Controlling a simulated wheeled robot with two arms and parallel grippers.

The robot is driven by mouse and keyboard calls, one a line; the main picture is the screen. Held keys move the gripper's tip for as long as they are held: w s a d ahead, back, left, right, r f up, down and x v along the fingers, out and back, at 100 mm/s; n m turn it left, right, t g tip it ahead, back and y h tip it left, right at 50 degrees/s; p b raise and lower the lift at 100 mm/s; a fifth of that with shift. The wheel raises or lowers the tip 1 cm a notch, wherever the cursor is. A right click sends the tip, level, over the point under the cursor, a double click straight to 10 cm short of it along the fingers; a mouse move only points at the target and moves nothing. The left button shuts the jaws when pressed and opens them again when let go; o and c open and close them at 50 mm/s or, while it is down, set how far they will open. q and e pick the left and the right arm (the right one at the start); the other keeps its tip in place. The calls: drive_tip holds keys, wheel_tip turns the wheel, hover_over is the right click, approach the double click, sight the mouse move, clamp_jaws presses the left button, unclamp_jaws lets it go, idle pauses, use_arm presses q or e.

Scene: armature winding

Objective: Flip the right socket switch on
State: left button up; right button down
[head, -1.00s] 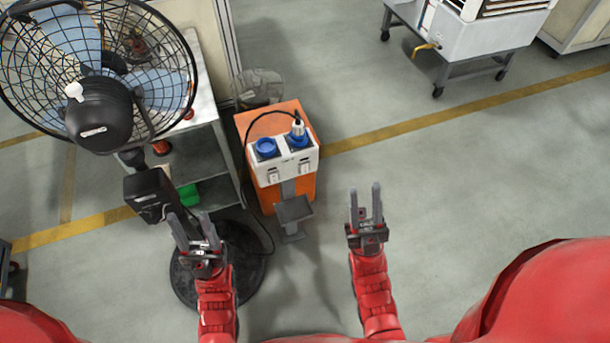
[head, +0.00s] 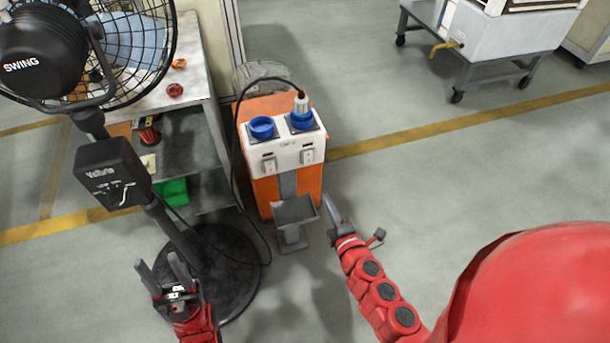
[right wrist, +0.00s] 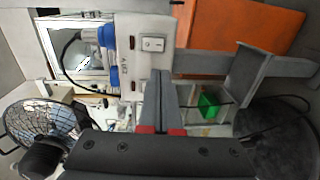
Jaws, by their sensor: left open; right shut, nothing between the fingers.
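The white socket panel (head: 284,141) sits on top of the orange box and carries two blue sockets. The right socket (head: 302,120) has a plug with a black cable in it; the left socket (head: 262,128) is empty. The right switch (head: 307,157) is below the right socket. A white rocker switch beside a blue socket shows in the right wrist view (right wrist: 153,44); its on or off position is unclear. My right gripper (head: 333,208) is shut and empty, below and right of the panel, apart from it. My left gripper (head: 160,268) is open and empty at lower left.
A black pedestal fan (head: 113,175) stands at left, its round base beside my left gripper. A grey tray bracket (head: 295,211) juts from the front of the orange box (head: 263,191), close to my right gripper.

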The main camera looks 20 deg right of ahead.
drive_tip(key=shift+d, duration=0.15)
drive_tip(key=shift+w, duration=0.1)
approach(309, 162)
drive_tip(key=w, duration=0.6)
drive_tip(key=shift+w+a+f+p, duration=0.25)
drive_tip(key=shift+w+f+p, duration=0.1)
drive_tip(key=shift+w+p, duration=0.05)
